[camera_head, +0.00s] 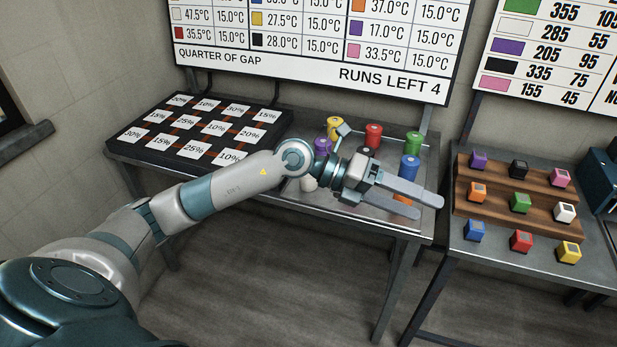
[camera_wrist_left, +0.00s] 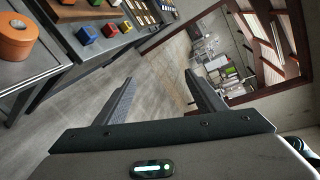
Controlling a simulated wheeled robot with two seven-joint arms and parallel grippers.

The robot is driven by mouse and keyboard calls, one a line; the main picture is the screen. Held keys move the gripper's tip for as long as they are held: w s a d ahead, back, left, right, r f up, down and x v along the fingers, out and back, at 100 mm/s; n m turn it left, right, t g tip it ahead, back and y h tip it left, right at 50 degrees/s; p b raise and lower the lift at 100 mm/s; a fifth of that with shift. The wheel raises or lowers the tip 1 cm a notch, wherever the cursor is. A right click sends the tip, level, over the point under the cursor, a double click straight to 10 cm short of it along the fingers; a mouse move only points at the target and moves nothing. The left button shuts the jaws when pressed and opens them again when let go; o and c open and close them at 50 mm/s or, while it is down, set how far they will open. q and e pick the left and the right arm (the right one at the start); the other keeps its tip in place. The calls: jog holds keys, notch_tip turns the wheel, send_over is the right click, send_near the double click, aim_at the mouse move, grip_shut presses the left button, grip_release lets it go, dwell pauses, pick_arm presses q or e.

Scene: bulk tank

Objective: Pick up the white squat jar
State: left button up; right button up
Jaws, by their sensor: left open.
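A white jar (camera_head: 309,183) stands on the metal table, largely hidden behind my left forearm in the head view; only a small pale part shows below the arm. I do not see it in the left wrist view. My left gripper (camera_head: 430,204) is open and empty, reaching over the table's right front corner, well to the right of the white jar. Its two fingers also show in the left wrist view (camera_wrist_left: 160,79), spread apart over the floor with nothing between them. My right gripper is out of view.
Yellow (camera_head: 334,127), red (camera_head: 373,135), green (camera_head: 412,143), blue (camera_head: 409,168), purple (camera_head: 321,146) and orange (camera_wrist_left: 15,38) jars share the table. A black board with percentage cards (camera_head: 160,162) lies left. A second table carries stepped shelves of coloured cubes (camera_head: 519,202).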

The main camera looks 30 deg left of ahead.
pick_arm(q)
jog(key=w+a+f+n+y, duration=0.1)
jog(key=w+a+y, duration=0.2)
jog(key=a+y, duration=0.4)
jog(key=w+a+n+y, duration=0.1)
jog(key=w+a+y, duration=0.2)
jog(key=a, duration=2.1)
jog(key=y, duration=0.4)
jog(key=shift+a+f+n, duration=0.3)
jog(key=shift+a+f, duration=0.1)
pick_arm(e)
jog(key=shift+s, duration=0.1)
pick_arm(q)
jog(key=p+x, duration=0.3)
jog(key=x, duration=0.8)
jog(key=shift+a+f, duration=0.1)
jog(key=shift+f, duration=0.1)
jog(key=shift+w+f, duration=0.2)
jog(key=shift+f, duration=0.2)
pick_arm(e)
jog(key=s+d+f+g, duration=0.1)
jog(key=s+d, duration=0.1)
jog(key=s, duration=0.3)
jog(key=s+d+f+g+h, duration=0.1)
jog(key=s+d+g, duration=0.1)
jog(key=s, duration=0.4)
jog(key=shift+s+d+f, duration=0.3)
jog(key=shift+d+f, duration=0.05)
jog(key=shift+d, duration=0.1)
